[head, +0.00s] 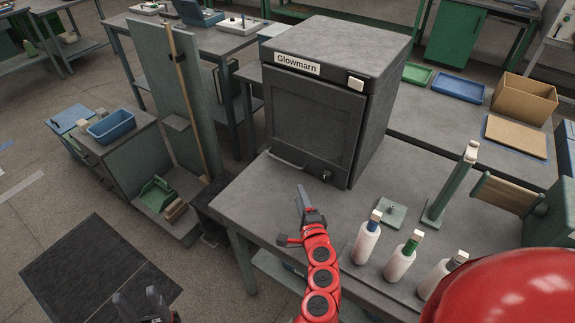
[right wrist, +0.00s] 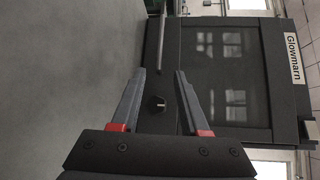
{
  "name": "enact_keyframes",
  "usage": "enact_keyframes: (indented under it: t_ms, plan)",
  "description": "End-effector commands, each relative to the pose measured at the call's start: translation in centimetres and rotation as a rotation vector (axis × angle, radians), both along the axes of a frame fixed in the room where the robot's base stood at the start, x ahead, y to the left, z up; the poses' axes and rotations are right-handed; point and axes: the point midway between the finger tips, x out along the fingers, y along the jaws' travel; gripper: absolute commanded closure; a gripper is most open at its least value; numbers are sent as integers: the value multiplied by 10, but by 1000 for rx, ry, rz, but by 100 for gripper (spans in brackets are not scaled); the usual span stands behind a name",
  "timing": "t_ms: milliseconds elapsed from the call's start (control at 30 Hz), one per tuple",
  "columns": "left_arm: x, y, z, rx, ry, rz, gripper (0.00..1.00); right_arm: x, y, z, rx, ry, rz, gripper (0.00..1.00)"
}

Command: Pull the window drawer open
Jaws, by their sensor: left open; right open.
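The dark grey Glowmarn cabinet (head: 345,90) stands on the grey table. Its front has a framed window panel (head: 313,120), which looks shut; the panel also shows in the right wrist view (right wrist: 222,72). A bar handle (head: 285,160) is low on the left of the front, and a small dark knob (head: 325,176) is low on the right. In the right wrist view the handle (right wrist: 163,40) lies beyond the fingertips. My right gripper (head: 306,200) is open and empty in front of the cabinet, apart from the handle. My left gripper (head: 147,306) is open, low at the left, partly cut off.
Several white bottles (head: 366,238) and a green upright post (head: 450,185) stand right of my right arm. A green plate (head: 391,214) lies behind the bottles. A tall grey panel (head: 170,90) stands left of the cabinet. Bare tabletop (head: 262,205) lies before the cabinet.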

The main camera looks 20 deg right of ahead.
Motion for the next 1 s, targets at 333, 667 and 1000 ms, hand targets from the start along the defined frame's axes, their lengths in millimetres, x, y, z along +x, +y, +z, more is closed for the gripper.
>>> enact_keyframes:
  t_ms: [333, 667, 1000]
  plan:
    - [0, 0, 7, 0, 0, 0, 50, 42, -3, -1, 9, -7, 9, 55]
    - [0, 0, 13, 0, 0, 0, 50, 96, -8, -11, 7, -5, 12, 55]
    - [0, 0, 10, 0, 0, 0, 50, 147, -16, -21, 4, -2, 7, 55]
